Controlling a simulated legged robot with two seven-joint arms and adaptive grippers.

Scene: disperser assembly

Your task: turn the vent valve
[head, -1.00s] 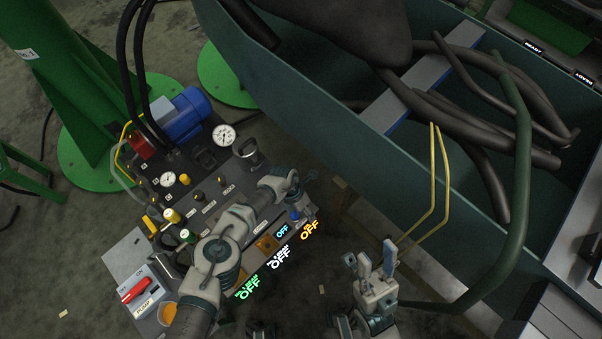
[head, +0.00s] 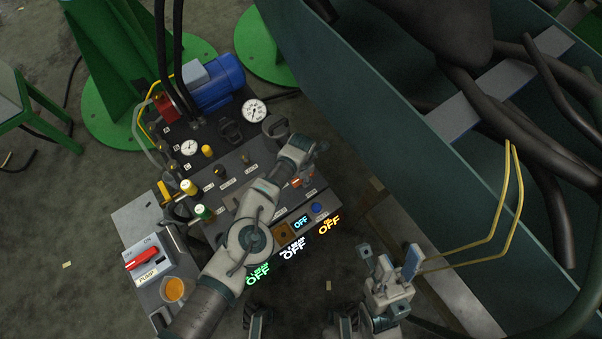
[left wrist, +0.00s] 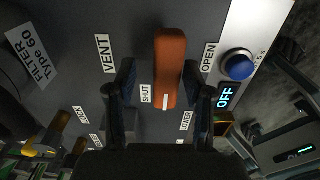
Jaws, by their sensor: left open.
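The vent valve handle (left wrist: 171,65) is an orange-red bar with a white mark at its lower end. It stands between the VENT and OPEN labels, with the SHUT label to its left. In the left wrist view my left gripper (left wrist: 159,75) is open, with one dark finger on each side of the handle. I cannot tell whether either finger touches it. In the head view a small red part of the valve (head: 296,183) shows beside my left wrist, and the left fingers are hidden.
A blue button (left wrist: 237,66) and a lit OFF display (left wrist: 225,97) are close right of the handle. The panel also has gauges (head: 254,111), yellow and green knobs and a red pump switch (head: 142,260). A large dark-green bin (head: 370,130) stands to the right.

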